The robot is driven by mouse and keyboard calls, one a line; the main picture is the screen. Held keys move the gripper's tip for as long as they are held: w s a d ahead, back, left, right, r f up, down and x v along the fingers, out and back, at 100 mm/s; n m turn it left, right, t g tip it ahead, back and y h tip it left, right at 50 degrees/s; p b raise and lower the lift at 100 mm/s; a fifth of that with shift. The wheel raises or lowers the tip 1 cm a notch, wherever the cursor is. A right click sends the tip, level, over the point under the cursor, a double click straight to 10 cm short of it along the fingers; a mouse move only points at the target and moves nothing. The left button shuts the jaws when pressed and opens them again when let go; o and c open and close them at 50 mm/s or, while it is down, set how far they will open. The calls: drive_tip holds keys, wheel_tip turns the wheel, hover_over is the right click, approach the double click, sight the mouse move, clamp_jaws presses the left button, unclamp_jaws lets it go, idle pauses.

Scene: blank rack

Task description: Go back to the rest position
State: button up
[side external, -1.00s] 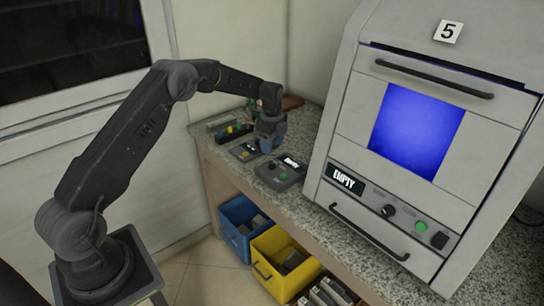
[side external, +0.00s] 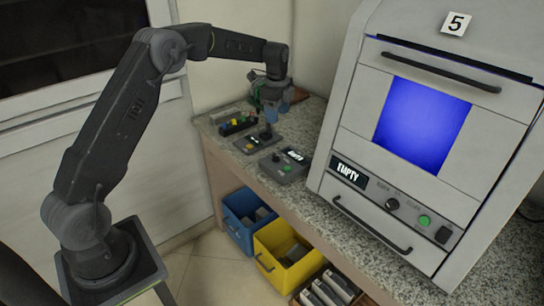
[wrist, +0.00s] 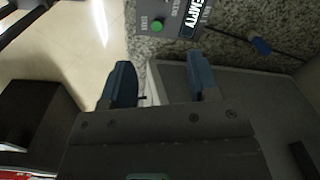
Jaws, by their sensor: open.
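My gripper (side external: 272,102) hangs above the back of the speckled counter, over the small control boxes. In the wrist view its two blue fingers (wrist: 158,65) stand apart with nothing between them. It is open and empty. My arm is bent, with the forearm running to the right from a raised elbow. The rest position itself is not marked in any view.
A small grey box with an "EMPTY" display (side external: 285,166) and another control box (side external: 250,142) stand below. A large machine with a blue window (side external: 423,125) fills the right. Blue (side external: 243,228) and yellow (side external: 287,262) bins sit under the counter.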

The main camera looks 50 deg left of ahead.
drive_tip(key=s+d+r+n+t, duration=0.1)
drive_tip(key=s+d+r+n, duration=0.3)
drive_tip(key=s+d+r, duration=0.3)
drive_tip(key=s+d+r+n+t, duration=0.2)
drive_tip(key=s+d+r+n, duration=0.15)
drive_tip(key=s+r, duration=0.45)
drive_tip(key=s+d+f+n+t, duration=0.1)
drive_tip(key=s+d+n, duration=0.2)
drive_tip(key=s, duration=0.6)
drive_tip(key=s+d+f+n+t, duration=0.1)
drive_tip(key=s+d+f+n, duration=0.1)
drive_tip(key=s, duration=0.8)
drive_tip(key=shift+s+d+f+n, duration=0.25)
drive_tip(key=shift+d+n, duration=0.5)
drive_tip(key=shift+n, duration=0.1)
